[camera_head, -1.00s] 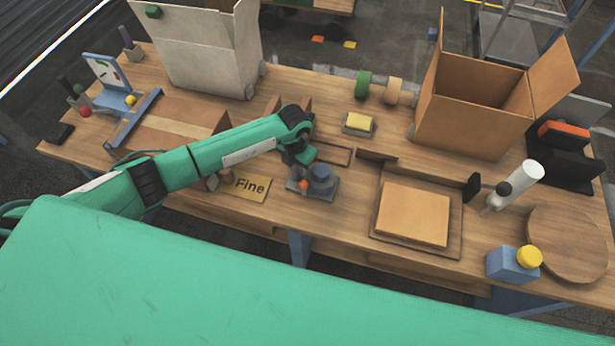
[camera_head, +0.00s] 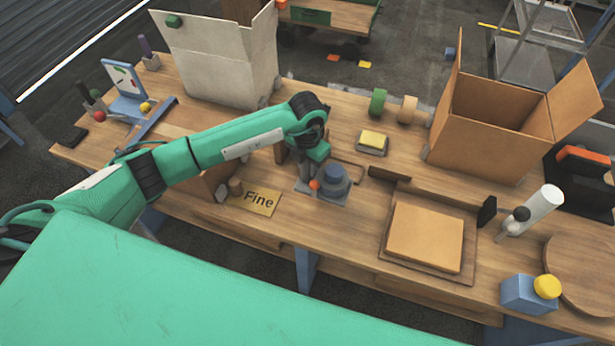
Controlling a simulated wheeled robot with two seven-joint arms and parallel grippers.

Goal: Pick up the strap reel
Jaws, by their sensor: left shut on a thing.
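A grey-blue piece with a round blue drum (camera_head: 335,178) on a flat grey base, which I take to be the strap reel, shows right at my left gripper. A small orange ball sits at its left side. My left gripper (camera_head: 309,182) points down at its left edge and is shut on it. The fingertips are small and partly hidden, so the exact grip does not show. The piece seems slightly above the wooden table. My right gripper is not in view.
A square board (camera_head: 426,238) lies to the right, with a large open carton (camera_head: 490,130) behind. Green (camera_head: 378,102) and tan (camera_head: 408,109) rolls and a yellow-topped block (camera_head: 373,140) stand behind the gripper.

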